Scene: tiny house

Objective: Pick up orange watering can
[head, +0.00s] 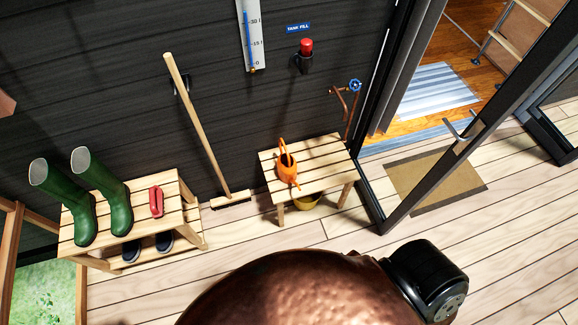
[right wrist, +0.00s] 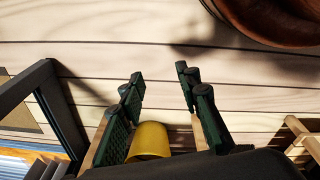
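The orange watering can (head: 287,162) stands on a small slatted wooden bench (head: 325,152) against the dark wall in the head view. Nothing is gripping it there. My right gripper (right wrist: 161,82) shows in the right wrist view with its two dark green-black fingers apart. No watering can shows between them. A yellow bucket (right wrist: 149,141) lies beyond the gap, toward the lower part of that view. The same bucket shows partly under the bench in the head view (head: 306,202). My grippers are not visible in the head view, and the left one is in neither view.
A large copper rounded object (head: 290,290) fills the head view's bottom edge. A broom (head: 200,120) leans on the wall. A shoe bench (head: 185,215) with green boots (head: 103,192) stands left. A glass door (head: 490,115) is on the right.

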